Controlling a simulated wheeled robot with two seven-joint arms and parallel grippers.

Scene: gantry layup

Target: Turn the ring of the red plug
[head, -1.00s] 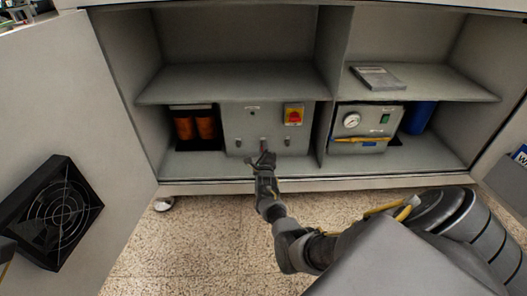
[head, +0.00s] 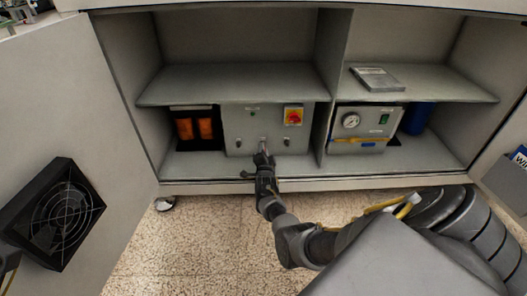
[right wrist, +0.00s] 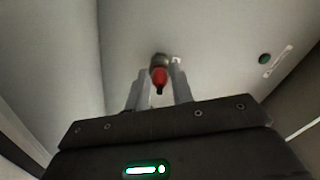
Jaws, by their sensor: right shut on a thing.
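The red plug (right wrist: 159,76) shows in the right wrist view, with a dark grey round collar (right wrist: 159,60) at its far end, against a pale panel. My right gripper (right wrist: 160,84) has a finger on each side of the plug and is shut on it. In the head view my right gripper (head: 263,158) is at the lower front of the grey control box (head: 238,132), and the plug is mostly hidden there. I cannot tell the ring's exact angle.
Orange parts (head: 196,129) stand left of the box. A divider and a gauge unit (head: 361,130) stand right. The shelf above and open cabinet doors bound the space.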

